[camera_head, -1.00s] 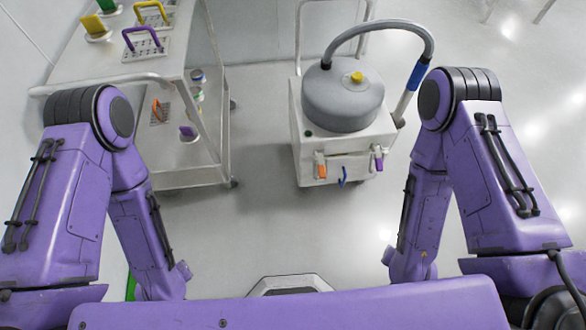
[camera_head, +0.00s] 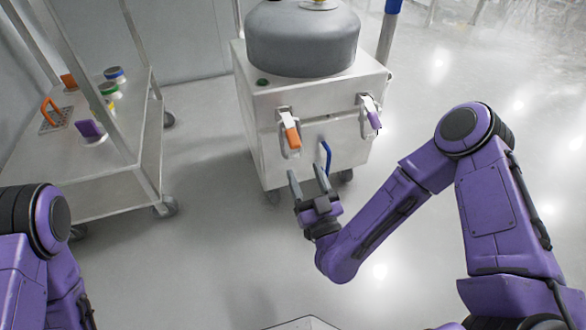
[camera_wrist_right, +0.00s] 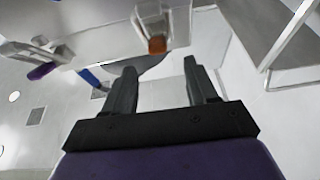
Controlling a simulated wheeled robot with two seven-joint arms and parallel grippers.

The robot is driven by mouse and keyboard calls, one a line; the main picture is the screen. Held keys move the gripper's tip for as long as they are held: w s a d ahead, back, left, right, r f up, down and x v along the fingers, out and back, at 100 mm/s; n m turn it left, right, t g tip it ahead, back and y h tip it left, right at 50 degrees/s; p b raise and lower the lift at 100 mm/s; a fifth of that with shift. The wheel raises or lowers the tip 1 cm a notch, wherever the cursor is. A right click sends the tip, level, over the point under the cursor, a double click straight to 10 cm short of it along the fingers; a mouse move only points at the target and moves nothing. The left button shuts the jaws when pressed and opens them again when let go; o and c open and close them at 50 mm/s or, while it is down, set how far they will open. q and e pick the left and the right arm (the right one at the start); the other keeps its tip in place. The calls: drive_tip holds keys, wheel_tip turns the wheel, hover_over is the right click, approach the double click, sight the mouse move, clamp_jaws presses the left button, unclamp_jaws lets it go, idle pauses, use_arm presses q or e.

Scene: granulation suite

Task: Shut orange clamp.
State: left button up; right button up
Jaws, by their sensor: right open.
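The orange clamp (camera_head: 291,133) is on the front of the white wheeled box, left of the blue handle, its orange grip hanging down from a metal latch. It also shows in the right wrist view (camera_wrist_right: 156,44), ahead of the fingers and between them. My right gripper (camera_head: 307,178) is open and empty, below the orange clamp and apart from it. The right wrist view shows its two dark fingers (camera_wrist_right: 155,80) spread. I cannot tell whether the clamp's latch is hooked. My left gripper is not in view; only part of my left arm shows.
The white box (camera_head: 270,160) carries a grey drum (camera_head: 301,42). A purple clamp (camera_head: 371,114) and a blue handle (camera_head: 326,155) share its front. A wheeled cart (camera_head: 120,190) with an orange handle (camera_head: 50,112) stands left. The floor between is clear.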

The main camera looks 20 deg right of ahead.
sight(297, 148)
drive_tip(key=x, duration=1)
drive_tip(key=shift+w+d+r, duration=0.2)
drive_tip(key=shift+w, duration=0.1)
clamp_jaws()
